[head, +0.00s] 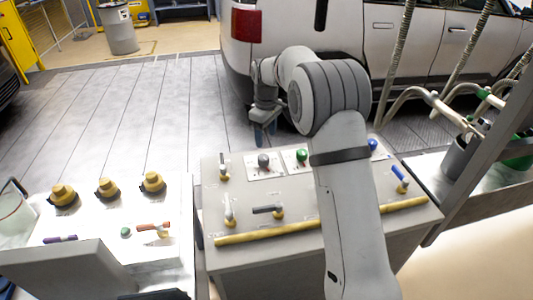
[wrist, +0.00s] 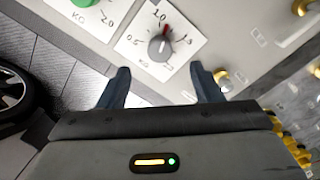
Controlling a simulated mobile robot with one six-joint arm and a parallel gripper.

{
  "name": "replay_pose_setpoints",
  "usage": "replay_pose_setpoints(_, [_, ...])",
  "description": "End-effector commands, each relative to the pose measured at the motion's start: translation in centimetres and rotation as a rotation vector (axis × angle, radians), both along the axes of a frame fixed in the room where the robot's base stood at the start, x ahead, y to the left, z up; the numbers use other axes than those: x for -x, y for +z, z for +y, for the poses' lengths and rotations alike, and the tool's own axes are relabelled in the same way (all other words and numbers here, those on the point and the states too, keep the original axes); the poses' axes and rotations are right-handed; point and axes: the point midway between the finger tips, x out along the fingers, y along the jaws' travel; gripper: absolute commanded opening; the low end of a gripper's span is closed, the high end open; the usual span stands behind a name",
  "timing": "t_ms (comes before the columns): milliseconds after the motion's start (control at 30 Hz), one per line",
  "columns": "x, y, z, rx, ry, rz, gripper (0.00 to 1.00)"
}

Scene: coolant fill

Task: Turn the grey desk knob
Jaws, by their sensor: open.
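The grey desk knob (head: 264,160) sits on a white dial plate on the sloped desk (head: 300,221), left of a green knob. In the wrist view the grey knob (wrist: 160,46) is dark grey with a red pointer mark near the "1.0" label. My gripper (head: 265,136) is above and behind the desk's far edge, fingers downward. In the wrist view its two dark blue fingers (wrist: 160,76) are apart, with nothing between them. The knob lies just beyond the fingertips, roughly centred between them, and is not touched.
The green knob (head: 302,154) and a blue knob (head: 373,144) stand along the same row. Levers (head: 224,168) rise from the desk near the grey knob. A yellow bar (head: 300,226) runs along the front. A white vehicle (head: 400,40) stands behind. A left console (head: 103,210) carries yellow knobs.

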Motion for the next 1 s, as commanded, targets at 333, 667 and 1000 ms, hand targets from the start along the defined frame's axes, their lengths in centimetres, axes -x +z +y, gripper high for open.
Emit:
replay_pose_setpoints(333, [-1.2,-3.8,1.0,0.003,0.049,0.016,0.59])
replay_pose_setpoints(667, [-1.2,-8.5,1.0,0.003,0.047,0.014,0.59])
replay_pose_setpoints(1000, [-1.2,-9.5,1.0,0.002,0.047,0.012,0.59])
